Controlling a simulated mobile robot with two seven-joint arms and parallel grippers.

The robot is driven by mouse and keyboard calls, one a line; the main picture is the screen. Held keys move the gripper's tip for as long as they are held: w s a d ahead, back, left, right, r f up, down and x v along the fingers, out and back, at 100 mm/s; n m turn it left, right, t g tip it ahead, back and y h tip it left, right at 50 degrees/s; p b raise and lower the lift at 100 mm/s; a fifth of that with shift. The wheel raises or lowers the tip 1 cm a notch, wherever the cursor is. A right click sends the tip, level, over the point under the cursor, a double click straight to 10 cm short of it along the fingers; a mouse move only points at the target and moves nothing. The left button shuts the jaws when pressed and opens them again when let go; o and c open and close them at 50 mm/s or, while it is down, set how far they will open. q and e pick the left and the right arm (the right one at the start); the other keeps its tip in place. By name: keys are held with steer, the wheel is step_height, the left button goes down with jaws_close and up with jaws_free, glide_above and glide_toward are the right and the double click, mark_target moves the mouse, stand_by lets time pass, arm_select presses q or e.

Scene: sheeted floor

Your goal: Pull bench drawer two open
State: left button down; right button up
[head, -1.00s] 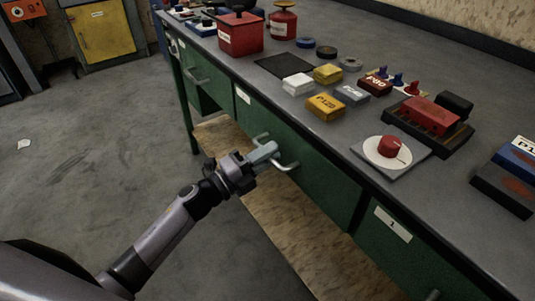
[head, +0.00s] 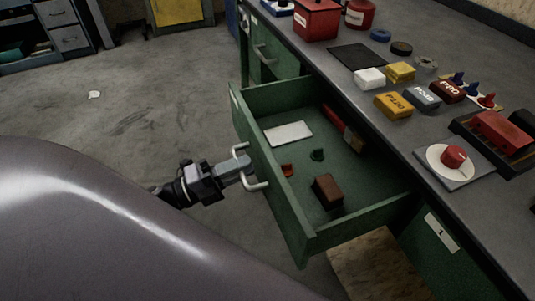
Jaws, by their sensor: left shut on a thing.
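The green bench drawer (head: 273,185) in the middle of the bench front stands well out from the bench, with its inside showing. Its pale bar handle (head: 262,184) is on the front panel. My left gripper (head: 243,171) is shut on the handle, with its arm coming from the lower left. In the drawer lie a white flat card (head: 288,133), a brown block (head: 327,191), a red-handled brush-like tool (head: 342,127), and small red and green pieces. The drawer's own number label is not in view. My right gripper is not in view.
The drawer marked 1 (head: 430,245) is to the right and shut. Another green drawer (head: 262,62) is at the left. The bench top holds a red box (head: 316,20), several coloured blocks and a red knob on a white disc (head: 453,158).

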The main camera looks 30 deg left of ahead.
arm_select(q)
steer(key=shift+r+v, duration=0.2)
steer(key=shift+v, duration=0.8)
steer(key=shift+r+v, duration=0.2)
steer(key=shift+v, duration=0.75)
steer(key=shift+a, duration=0.1)
steer(key=c, duration=1.2)
jaws_free()
steer(key=shift+c, duration=0.2)
steer(key=shift+s, duration=0.1)
steer(key=v, duration=0.7)
steer(key=shift+a, duration=0.1)
